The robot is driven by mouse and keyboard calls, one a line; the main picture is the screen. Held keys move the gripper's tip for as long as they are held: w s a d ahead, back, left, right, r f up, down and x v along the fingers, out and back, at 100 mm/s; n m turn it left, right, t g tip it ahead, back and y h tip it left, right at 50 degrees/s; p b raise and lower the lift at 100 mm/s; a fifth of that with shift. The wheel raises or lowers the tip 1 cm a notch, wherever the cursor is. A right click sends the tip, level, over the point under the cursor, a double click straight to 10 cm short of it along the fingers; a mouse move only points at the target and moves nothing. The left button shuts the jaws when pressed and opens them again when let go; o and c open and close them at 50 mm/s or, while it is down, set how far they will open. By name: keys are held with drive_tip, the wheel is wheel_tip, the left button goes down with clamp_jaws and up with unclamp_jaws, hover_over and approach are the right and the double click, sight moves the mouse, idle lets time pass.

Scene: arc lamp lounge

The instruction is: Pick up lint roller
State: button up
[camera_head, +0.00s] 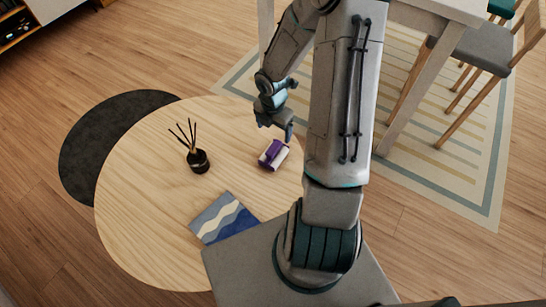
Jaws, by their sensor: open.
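The lint roller (273,155), purple and white, lies on the round light-wood table (140,220) near its right edge. My gripper (277,129) points down just above and behind the roller, apart from it as far as I can see. The gripper is open and I see nothing held in it. My arm covers the area to the right of the roller.
A black reed diffuser (198,160) with dark sticks stands left of the roller. A blue patterned book or cloth (224,218) lies at the table's front. A dark round rug (92,150) lies at left.

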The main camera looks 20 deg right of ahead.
sight(273, 149)
drive_tip(key=shift+n, duration=0.4)
wheel_tip(273, 149, down, 10)
drive_tip(key=b, duration=0.3)
drive_tip(key=shift+a+r, duration=0.1)
drive_tip(key=shift+r, duration=0.15)
drive_tip(key=shift+w+d+f+b, duration=0.15)
drive_tip(key=shift+f+b, duration=0.4)
drive_tip(key=shift+f, duration=0.9)
drive_tip(key=shift+w+d+f+b, duration=0.1)
drive_tip(key=shift+f+b, duration=0.45)
drive_tip(key=shift+f, duration=0.9)
drive_tip(key=c, duration=1.1)
